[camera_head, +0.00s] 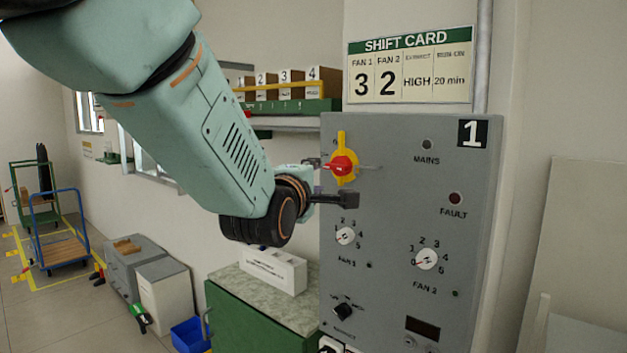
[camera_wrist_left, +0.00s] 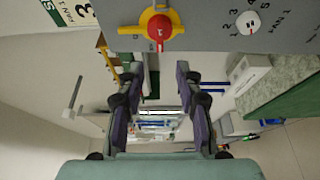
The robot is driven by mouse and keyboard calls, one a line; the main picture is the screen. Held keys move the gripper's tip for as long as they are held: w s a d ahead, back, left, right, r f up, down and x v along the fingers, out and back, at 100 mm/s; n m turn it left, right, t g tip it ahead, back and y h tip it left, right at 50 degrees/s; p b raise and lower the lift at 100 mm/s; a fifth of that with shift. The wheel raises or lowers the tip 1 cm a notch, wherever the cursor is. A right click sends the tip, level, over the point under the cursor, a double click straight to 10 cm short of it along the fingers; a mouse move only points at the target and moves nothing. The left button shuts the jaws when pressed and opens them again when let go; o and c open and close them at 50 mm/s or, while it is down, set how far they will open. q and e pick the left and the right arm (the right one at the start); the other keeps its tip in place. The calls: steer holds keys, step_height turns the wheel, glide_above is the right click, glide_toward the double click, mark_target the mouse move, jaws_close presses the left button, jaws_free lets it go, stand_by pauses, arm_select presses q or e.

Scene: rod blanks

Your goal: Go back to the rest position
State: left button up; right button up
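My left gripper (camera_head: 340,182) reaches in from the left to the front of the grey control panel (camera_head: 390,180). In the left wrist view its two fingers (camera_wrist_left: 157,85) are apart with nothing between them. The red knob on its yellow plate (camera_head: 341,166) shows close to the fingertips in the head view. In the left wrist view the red knob (camera_wrist_left: 159,27) lies beyond the fingertips, not between them. My right gripper is in neither view.
The panel carries a FAN 1 dial (camera_head: 345,236), a FAN 2 dial (camera_head: 426,259) and a black selector (camera_head: 343,311). A shift card (camera_head: 410,66) hangs above. A green cabinet (camera_head: 255,315) with a white box (camera_head: 272,270) stands left of the panel.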

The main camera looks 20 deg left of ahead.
arm_select(q)
steer(key=shift+s, duration=0.5)
steer(key=shift+w, duration=0.2)
steer(key=s+f+m+g+b, duration=0.25)
steer(key=s+f+m, duration=0.2)
steer(key=f, duration=0.85)
steer(key=s+f+m+g+b, duration=0.25)
steer(key=f+m, duration=0.35)
steer(key=f, duration=0.6)
steer(key=s+f+m+g+b, duration=0.1)
steer(key=s+f+m+g, duration=0.3)
steer(key=f, duration=0.9)
steer(key=s+a+f+m+g+h+b, duration=0.1)
steer(key=s+f+g+b, duration=0.8)
steer(key=s+f, duration=2.4)
steer(key=m+b, duration=0.1)
steer(key=m, duration=0.1)
steer(key=shift+m+b, duration=0.3)
steer(key=shift+m, duration=0.05)
